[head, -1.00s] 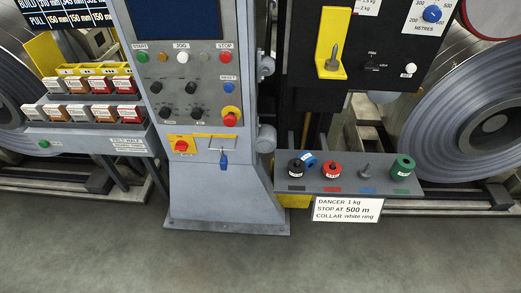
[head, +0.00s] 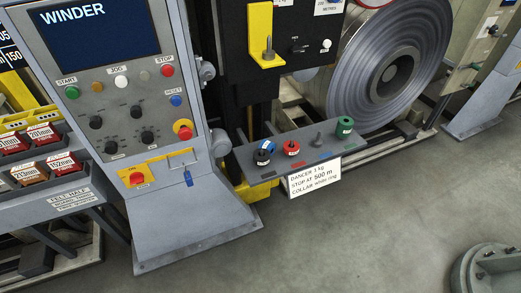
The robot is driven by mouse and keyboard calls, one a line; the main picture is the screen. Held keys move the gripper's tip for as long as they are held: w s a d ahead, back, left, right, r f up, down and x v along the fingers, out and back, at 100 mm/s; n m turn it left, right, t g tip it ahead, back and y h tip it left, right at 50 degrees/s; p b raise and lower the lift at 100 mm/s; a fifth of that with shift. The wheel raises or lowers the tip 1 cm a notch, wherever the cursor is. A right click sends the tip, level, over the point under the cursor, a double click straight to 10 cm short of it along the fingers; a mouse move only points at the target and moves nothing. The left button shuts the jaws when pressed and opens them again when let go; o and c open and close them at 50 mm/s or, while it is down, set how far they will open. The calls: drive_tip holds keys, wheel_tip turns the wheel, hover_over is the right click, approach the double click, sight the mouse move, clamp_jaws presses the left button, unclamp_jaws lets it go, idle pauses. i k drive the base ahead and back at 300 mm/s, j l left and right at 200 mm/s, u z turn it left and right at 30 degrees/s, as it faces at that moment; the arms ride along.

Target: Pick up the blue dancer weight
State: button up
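The blue dancer weight (head: 269,145) is on the dark grey shelf (head: 326,151) at the middle of the head view. It is tilted and sits against the back of the black weight (head: 261,157), which hides part of it. The red weight (head: 291,148) stands just to its right. A bare grey peg (head: 318,139) rises behind the blue marking. The green weight (head: 344,127) stands at the right end. My gripper is not in view.
A white card (head: 314,177) on the shelf front reads DANCER 1 kg, STOP AT 500 m, COLLAR white ring. The winder console (head: 128,110) stands left of the shelf. A yellow bracket (head: 261,38) with a peg hangs above. Floor (head: 330,235) before the shelf is clear.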

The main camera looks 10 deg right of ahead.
sight(265, 144)
drive_tip(key=i+j+u, duration=0.2)
drive_tip(key=i+u, duration=0.6)
drive_tip(key=i+j, duration=0.05)
